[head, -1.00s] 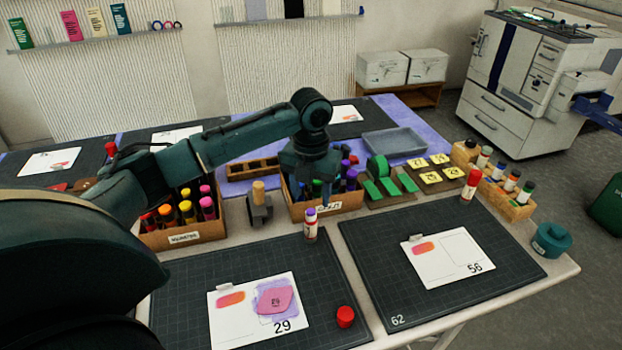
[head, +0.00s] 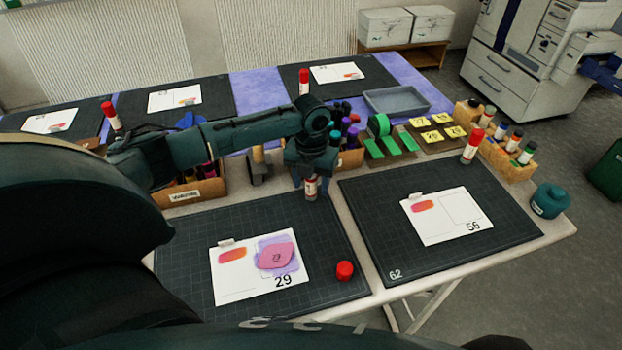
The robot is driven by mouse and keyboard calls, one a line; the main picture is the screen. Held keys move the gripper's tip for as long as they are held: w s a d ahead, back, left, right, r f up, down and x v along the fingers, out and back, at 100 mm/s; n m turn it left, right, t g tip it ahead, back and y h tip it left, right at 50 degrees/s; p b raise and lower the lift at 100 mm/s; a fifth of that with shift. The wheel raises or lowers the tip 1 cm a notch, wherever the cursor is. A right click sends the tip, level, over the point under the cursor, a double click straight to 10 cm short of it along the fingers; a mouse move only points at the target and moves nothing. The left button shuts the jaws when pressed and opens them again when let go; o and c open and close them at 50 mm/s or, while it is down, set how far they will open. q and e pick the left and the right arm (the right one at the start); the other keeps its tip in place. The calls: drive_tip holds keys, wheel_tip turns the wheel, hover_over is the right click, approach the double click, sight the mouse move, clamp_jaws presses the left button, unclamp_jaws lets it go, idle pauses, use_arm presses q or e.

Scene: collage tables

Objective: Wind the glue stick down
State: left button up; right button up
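The uncapped glue stick (head: 311,188), a small tube with a pale and red label, stands upright at the back edge of the left cutting mat. Its top is hidden behind my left gripper (head: 311,178). That gripper points down right over the tube, and its fingers are around or just in front of the upper end. I cannot tell if they press on it. A red cap (head: 345,270) lies on the mat, apart from the tube. The card numbered 29 (head: 230,280) lies there with an orange patch and a pink shape on purple. My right gripper is not in view.
A second mat (head: 380,225) with card 56 (head: 420,225) is to the right. A capped red-topped glue stick (head: 472,148) stands at its back edge. Marker boxes (head: 190,193) and a wooden stamp (head: 258,165) stand close behind my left gripper. The left mat's front is clear.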

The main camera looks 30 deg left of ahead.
use_arm(q)
drive_tip(key=c, duration=0.9)
